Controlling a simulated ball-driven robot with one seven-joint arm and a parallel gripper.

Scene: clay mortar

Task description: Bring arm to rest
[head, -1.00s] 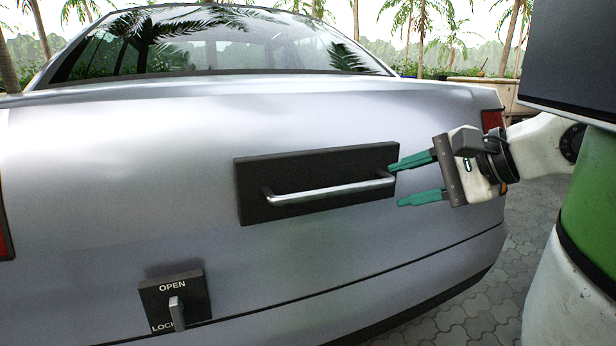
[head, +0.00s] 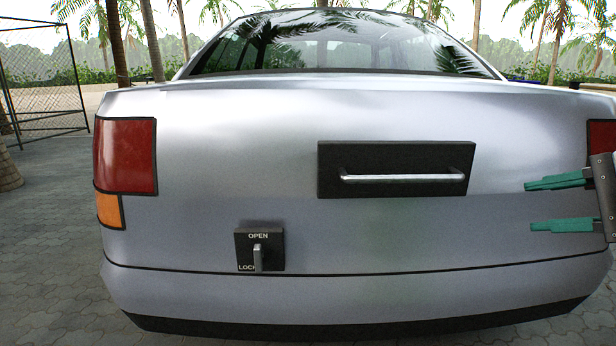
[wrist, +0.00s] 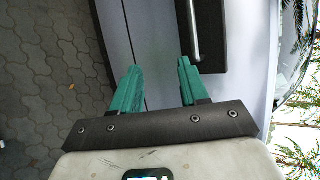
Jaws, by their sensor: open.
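My gripper (head: 536,206) is at the right edge of the head view, its two green fingers apart and empty, pointing left. It is to the right of the black handle plate (head: 397,190) with its silver bar (head: 402,178), on the rear of a silver car (head: 200,225). In the wrist view, my gripper (wrist: 159,75) is open, with the silver bar (wrist: 195,35) just beyond the right finger. I cannot tell the exact gap between finger and bar. Most of my arm is outside the head view.
A black lock plate (head: 243,262) marked OPEN and LOCK has a small upright lever (head: 257,256), low on the car. A red tail light (head: 125,150) is at left. Paved ground (head: 45,230) is clear to the left. A wire fence (head: 45,95) stands behind.

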